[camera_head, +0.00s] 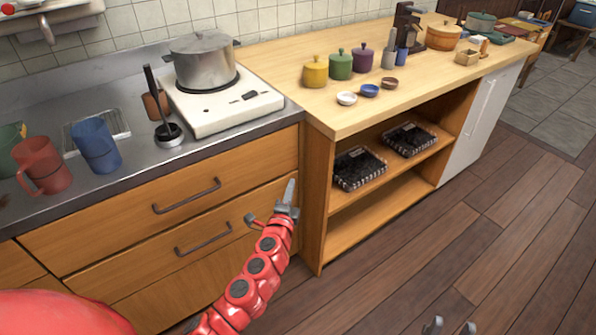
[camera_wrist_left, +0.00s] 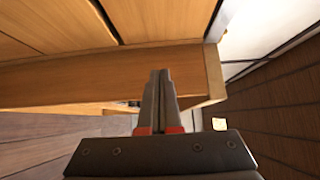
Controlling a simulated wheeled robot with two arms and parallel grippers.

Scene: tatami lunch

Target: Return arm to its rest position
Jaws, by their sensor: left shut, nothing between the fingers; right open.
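My red left arm reaches up from the bottom of the head view. Its gripper (camera_head: 289,192) is shut and empty, in front of the wooden drawers near the corner of the shelf unit. In the left wrist view the gripper (camera_wrist_left: 159,88) shows its two dark fingers together, with wooden cabinet panels beyond. My right gripper (camera_head: 451,327) shows only as two grey fingertips apart at the bottom edge of the head view, over the floor. It is open, and the rest of it is out of frame.
The drawer front (camera_head: 165,205) with dark handles and the open shelf unit (camera_head: 315,200) stand close to my left gripper. Above are a steel counter with a pot (camera_head: 203,62), a blue mug (camera_head: 96,145) and a red mug (camera_head: 41,163). The wooden floor (camera_head: 480,240) at the right is clear.

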